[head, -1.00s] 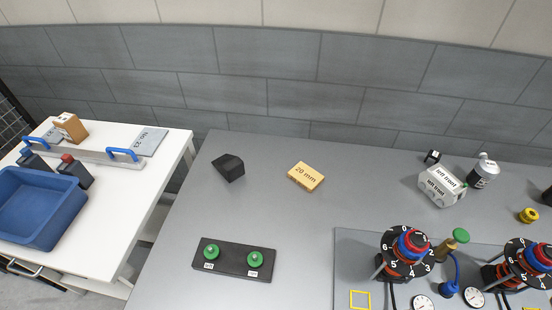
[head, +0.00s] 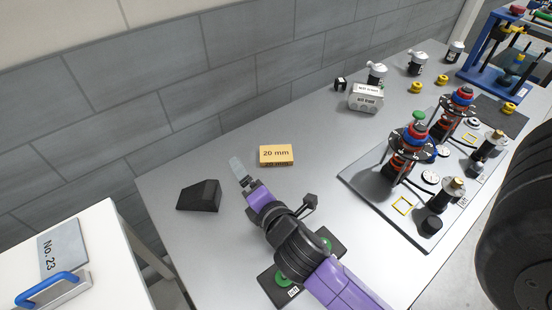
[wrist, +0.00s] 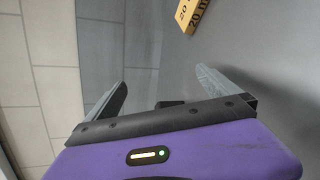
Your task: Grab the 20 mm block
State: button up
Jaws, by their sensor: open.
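The 20 mm block (head: 276,154) is a small yellow-orange block lying on the grey table, its label facing up. It also shows at the top edge of the wrist view (wrist: 192,14), partly cut off. My gripper (head: 238,168) is to the left of the block in the head view, apart from it and seemingly above the table. In the wrist view my gripper (wrist: 160,90) has its two grey fingers spread wide with nothing between them. The block lies beyond the right finger there.
A black wedge-shaped block (head: 200,196) lies left of my gripper. My arm partly covers a black plate with green buttons (head: 283,280). A white box (head: 366,98) and a fixture plate (head: 372,196) with dials stand to the right. The table around the yellow block is clear.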

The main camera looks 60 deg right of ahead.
aim_at(277, 160)
jog(key=d+n, duration=0.1)
jog(key=d+f+n+g+h, duration=0.1)
jog(key=d+n+g+h, duration=0.1)
jog(key=d, duration=0.1)
jog(key=shift+s+f+n, duration=0.15)
jog(key=shift+s+n, duration=0.15)
jog(key=shift+n, duration=0.1)
jog(key=s+d+n+g, duration=0.1)
jog(key=n, duration=0.1)
jog(key=s+d+f+n+g+h, duration=0.1)
jog(key=s+g, duration=0.1)
jog(key=shift+d+f+n, duration=0.15)
jog(key=shift+d+n, duration=0.05)
jog(key=shift+n, duration=0.2)
jog(key=shift+s+d+f+n, duration=0.1)
jog(key=shift+s+f+n, duration=0.1)
jog(key=shift+n, duration=0.2)
jog(key=shift+d, duration=0.15)
jog(key=x, duration=0.7)
jog(key=shift+s+d+f+p, duration=0.1)
jog(key=shift+d+p, duration=0.2)
jog(key=c, duration=1.1)
